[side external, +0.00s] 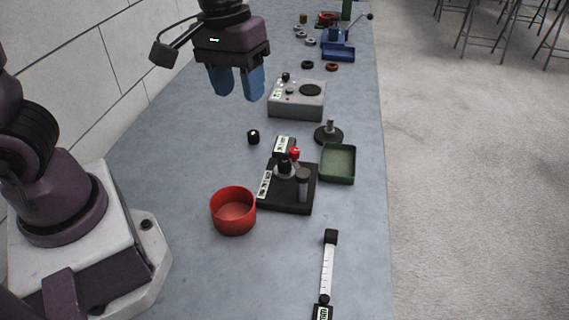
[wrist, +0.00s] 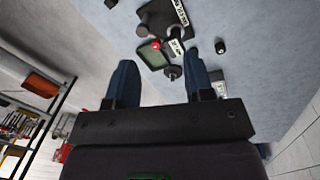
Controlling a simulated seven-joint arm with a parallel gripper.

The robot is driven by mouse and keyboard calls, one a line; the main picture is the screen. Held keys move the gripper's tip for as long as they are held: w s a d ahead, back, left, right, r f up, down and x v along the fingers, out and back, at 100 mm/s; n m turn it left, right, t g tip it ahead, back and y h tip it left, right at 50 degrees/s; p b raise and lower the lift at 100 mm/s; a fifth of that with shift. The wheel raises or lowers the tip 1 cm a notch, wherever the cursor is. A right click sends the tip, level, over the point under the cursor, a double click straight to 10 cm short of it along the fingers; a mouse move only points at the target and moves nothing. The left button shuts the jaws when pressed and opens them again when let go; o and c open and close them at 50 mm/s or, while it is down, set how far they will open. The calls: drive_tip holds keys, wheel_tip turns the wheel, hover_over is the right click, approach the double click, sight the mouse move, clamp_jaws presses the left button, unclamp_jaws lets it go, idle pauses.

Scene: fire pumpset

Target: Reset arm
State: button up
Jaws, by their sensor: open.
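My gripper (side external: 238,84) is open and empty, raised above the bench at the upper left of the side external view. Its two blue fingers are apart in the wrist view (wrist: 161,82). A black-based pump set (side external: 290,193) with a red knob and upright black parts stands mid-bench, well below and nearer the camera than my gripper. It also shows between and beyond the fingers in the wrist view (wrist: 160,18).
On the bench (side external: 190,170) stand a red bowl (side external: 233,212), a green tray (side external: 337,164), a round black stand (side external: 328,134), a small black cap (side external: 253,137), a grey box (side external: 296,100) and a scaled strip (side external: 327,270). A blue device (side external: 337,48) and several rings lie farther back.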

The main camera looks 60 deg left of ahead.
drive_tip(key=s+a+r+m+t+y, duration=0.1)
drive_tip(key=s+a+r+m+t, duration=0.2)
drive_tip(key=s+r, duration=0.4)
drive_tip(key=shift+s+a+m+t, duration=0.15)
drive_tip(key=shift+s+m+t, duration=0.85)
drive_tip(key=shift+s, duration=0.45)
